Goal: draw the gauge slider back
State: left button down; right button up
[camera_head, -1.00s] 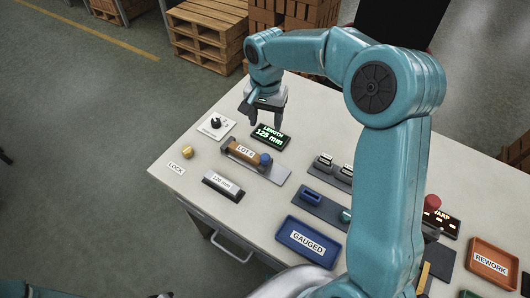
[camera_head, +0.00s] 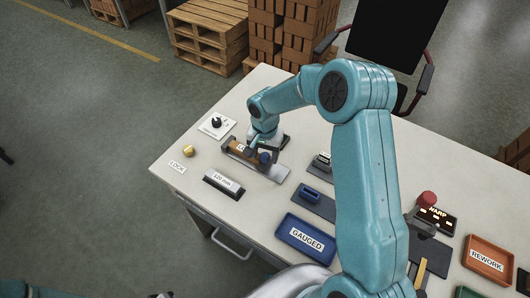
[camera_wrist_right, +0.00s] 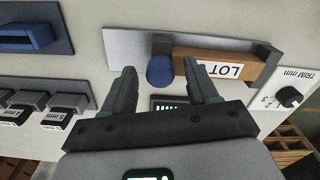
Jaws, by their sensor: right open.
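The gauge slider's blue knob (camera_head: 265,158) sits at the right end of the brown block marked LOT (camera_head: 236,149), on a grey gauge plate (camera_head: 272,172). In the wrist view the blue knob (camera_wrist_right: 160,72) lies between the two fingertips of my open right gripper (camera_wrist_right: 159,66), with gaps beside it; whether a finger touches it I cannot tell. The brown block also shows there (camera_wrist_right: 222,66). In the head view my right gripper (camera_head: 264,149) reaches down over the knob and partly hides the block's label. A few dark parts at the bottom left edge may be my left gripper (camera_head: 161,295).
A trim dial (camera_head: 216,123), a brass LOCK knob (camera_head: 188,151) and a 120 mm label block (camera_head: 223,184) stand near the gauge. A blue GAUGED tray (camera_head: 285,226), an orange REWORK tray (camera_head: 507,252) and a red button (camera_head: 427,198) lie to the right.

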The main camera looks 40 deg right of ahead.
grip_shut()
jog(key=shift+s+d+f+b, duration=0.1)
jog(key=shift+s+d+b, duration=0.2)
jog(key=shift+s+b, duration=0.25)
jog(key=shift+s+d+f+b, duration=0.1)
jog(key=shift+s+d+b, duration=0.15)
jog(key=shift+s+b, duration=0.25)
jog(key=shift+s+r, duration=0.1)
jog(key=shift+s, duration=0.2)
grip_release()
jog(key=shift+d, duration=0.1)
jog(key=shift+s+r, duration=0.1)
